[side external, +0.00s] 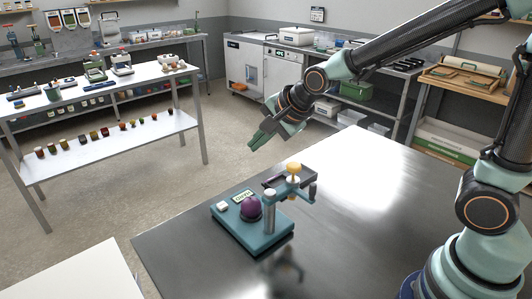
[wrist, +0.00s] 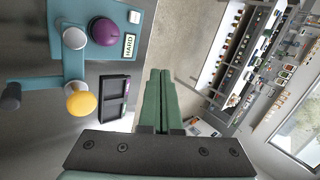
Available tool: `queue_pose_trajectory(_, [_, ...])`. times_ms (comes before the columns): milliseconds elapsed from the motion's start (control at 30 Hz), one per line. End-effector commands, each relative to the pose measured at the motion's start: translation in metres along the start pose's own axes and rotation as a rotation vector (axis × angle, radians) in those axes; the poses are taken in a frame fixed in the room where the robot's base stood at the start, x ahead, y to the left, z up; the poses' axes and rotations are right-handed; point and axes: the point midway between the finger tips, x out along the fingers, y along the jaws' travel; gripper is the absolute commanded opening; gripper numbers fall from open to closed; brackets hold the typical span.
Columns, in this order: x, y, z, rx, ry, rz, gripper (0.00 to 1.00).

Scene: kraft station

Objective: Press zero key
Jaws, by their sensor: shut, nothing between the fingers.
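A teal tester (side external: 262,236) stands on the dark metal table, and also shows at the upper left of the wrist view (wrist: 62,10). A small white key (side external: 222,206) sits at its left end, near the pale display; the wrist view shows the key (wrist: 134,16) at the top. I cannot read any mark on the key. The display (wrist: 129,46) reads "HARD". A purple ball (side external: 251,208) rests on the base. My gripper (side external: 256,140) is shut and empty, in the air above and behind the tester, apart from it. Its green fingers lie together in the wrist view (wrist: 158,74).
Floor and other benches are beyond the table.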

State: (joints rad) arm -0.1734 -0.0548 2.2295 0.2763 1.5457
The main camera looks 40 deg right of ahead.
Motion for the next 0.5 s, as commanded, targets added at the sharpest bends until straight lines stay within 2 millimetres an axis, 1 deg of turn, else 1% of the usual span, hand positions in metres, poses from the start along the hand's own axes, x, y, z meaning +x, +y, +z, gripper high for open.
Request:
queue_pose_trajectory(33, [0.012, -0.001, 0.005, 0.076, -0.008, -0.004, 0.0])
queue_pose_trajectory(100, [0.026, -0.005, 0.012, 0.195, -0.019, -0.019, 0.0])
queue_pose_trajectory(300, [0.062, -0.012, 0.032, 0.51, -0.059, -0.054, 0.0])
queue_pose_trajectory(400, [0.076, -0.013, 0.039, 0.63, -0.077, -0.064, 0.0])
queue_pose_trajectory(500, [0.085, -0.013, 0.045, 0.715, -0.092, -0.071, 0.0])
